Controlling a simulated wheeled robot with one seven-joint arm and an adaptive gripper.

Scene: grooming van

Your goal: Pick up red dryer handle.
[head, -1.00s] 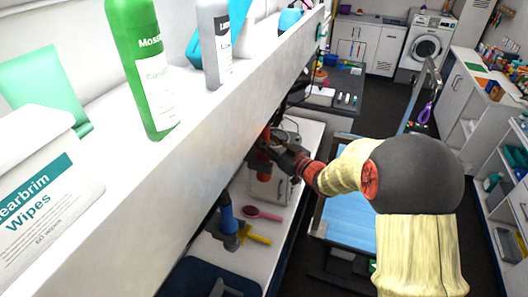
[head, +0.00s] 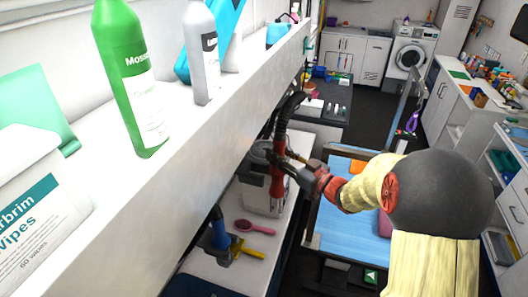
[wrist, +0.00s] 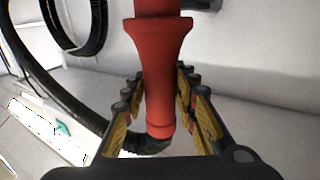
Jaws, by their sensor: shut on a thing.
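The red dryer handle (head: 277,176) hangs upright between the fingers of my gripper (head: 284,166), below the white shelf. In the wrist view the red handle (wrist: 160,75) stands between the two yellow-padded fingers of my gripper (wrist: 158,112), which are shut on it. A black hose (wrist: 60,100) runs from the handle's lower end in the wrist view. In the head view a black hose (head: 287,108) arches above the handle.
The white shelf (head: 190,125) with bottles and a wipes tub (head: 35,195) runs along the left. Below it, a pink brush (head: 255,227) and a blue-handled tool (head: 220,232) sit by the counter. A blue-topped table (head: 335,215) stands right of the handle.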

